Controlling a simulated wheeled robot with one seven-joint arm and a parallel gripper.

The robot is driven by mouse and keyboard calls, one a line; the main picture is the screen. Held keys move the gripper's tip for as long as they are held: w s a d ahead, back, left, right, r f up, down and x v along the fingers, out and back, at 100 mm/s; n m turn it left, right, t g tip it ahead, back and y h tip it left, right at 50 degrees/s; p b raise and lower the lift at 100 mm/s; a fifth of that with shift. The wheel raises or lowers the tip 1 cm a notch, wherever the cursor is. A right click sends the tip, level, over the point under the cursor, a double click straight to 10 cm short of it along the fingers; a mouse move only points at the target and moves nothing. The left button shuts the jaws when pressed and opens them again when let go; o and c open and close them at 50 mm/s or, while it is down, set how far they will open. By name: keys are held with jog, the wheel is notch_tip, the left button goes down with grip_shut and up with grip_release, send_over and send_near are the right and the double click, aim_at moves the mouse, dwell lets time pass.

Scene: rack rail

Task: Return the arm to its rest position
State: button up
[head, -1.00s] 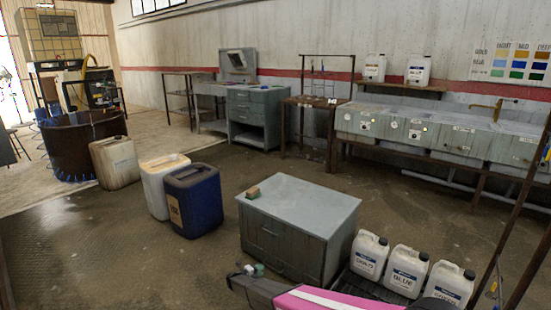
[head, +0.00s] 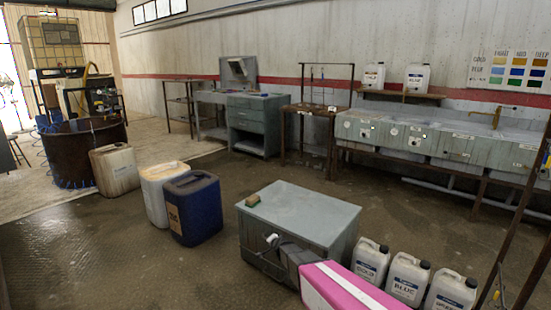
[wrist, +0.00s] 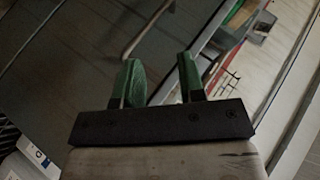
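My gripper (wrist: 160,75) shows in the wrist view with its two green fingers apart and nothing between them. In the head view, the end of my arm (head: 275,243) is low in front of the grey cabinet (head: 305,215). It overlaps the cabinet's front in the picture, and I cannot tell whether it touches. The fingertips are hard to make out there. My pink and grey arm reaches up from the bottom edge.
A small green-brown block (head: 253,200) lies on the cabinet top. Three white jugs (head: 408,278) stand at its right. A blue drum (head: 193,208) and a white drum (head: 160,190) stand left. A sink bench (head: 430,140) lines the back wall. Floor between is clear.

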jog(key=s+d+r+n+g+h, duration=0.1)
jog(key=s+d+r+n+g, duration=0.2)
jog(key=s+d, duration=0.3)
jog(key=s+d+r+n+g+h, duration=0.1)
jog(key=s+d+r+g, duration=0.3)
jog(key=s, duration=1.1)
jog(key=s+d+r+n+g+h, duration=0.1)
jog(key=s+d+r+n+g, duration=0.3)
jog(key=s+d, duration=0.6)
jog(key=shift+s+r+n, duration=0.3)
jog(key=shift+r, duration=0.55)
jog(key=shift+d, duration=0.1)
